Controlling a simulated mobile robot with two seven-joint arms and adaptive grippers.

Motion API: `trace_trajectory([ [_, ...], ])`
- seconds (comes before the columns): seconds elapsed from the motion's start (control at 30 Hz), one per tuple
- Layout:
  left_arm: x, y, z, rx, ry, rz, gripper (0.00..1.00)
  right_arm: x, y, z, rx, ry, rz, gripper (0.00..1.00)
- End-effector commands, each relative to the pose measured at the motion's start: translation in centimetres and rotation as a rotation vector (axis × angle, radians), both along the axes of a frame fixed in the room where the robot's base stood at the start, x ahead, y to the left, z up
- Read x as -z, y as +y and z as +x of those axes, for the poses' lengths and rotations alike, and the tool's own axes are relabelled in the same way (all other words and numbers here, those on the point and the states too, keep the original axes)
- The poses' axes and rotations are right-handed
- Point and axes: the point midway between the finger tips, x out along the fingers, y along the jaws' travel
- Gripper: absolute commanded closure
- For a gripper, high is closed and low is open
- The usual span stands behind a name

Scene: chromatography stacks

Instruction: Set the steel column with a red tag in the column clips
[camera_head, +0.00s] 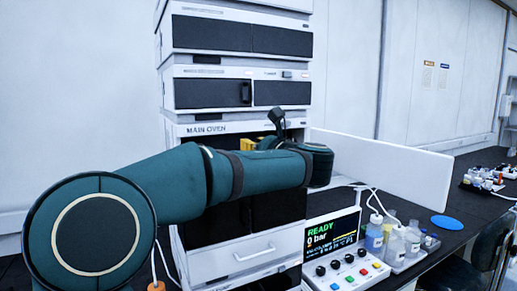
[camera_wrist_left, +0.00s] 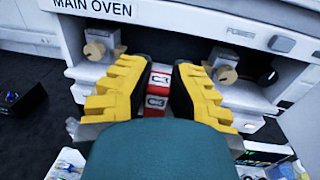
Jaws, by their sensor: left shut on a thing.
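My left gripper (camera_wrist_left: 158,95) is in front of the oven marked MAIN OVEN (camera_wrist_left: 180,28). Its yellow fingers with black pads are shut on the column's red tag (camera_wrist_left: 158,80), which has white labels reading C3. The steel body of the column is mostly hidden by the fingers and my wrist. Two pale blocks with tan round knobs, one at left (camera_wrist_left: 98,48) and one at right (camera_wrist_left: 226,74), sit on the oven; I cannot tell whether these are the clips. In the head view, the yellow fingers (camera_head: 252,144) show partly behind my arm at the oven opening. My right gripper is out of view.
The open white oven door (camera_head: 385,172) stands to the right of the stack. A control box reading READY (camera_head: 334,250), bottles (camera_head: 374,236) and a blue disc (camera_head: 446,222) are on the dark bench. A drawer (camera_head: 235,258) is below.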

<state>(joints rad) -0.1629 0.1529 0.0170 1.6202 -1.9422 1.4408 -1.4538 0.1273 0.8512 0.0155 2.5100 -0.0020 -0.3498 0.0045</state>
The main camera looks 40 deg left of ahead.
Motion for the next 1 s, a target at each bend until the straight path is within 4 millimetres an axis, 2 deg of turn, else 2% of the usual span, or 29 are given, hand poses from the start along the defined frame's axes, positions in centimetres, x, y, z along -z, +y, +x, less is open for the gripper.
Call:
trace_trajectory([
  [1.0, 0.5, 6.6, 3.4, -0.002, 0.000, 0.000, 1.00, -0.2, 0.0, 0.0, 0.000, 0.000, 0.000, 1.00],
])
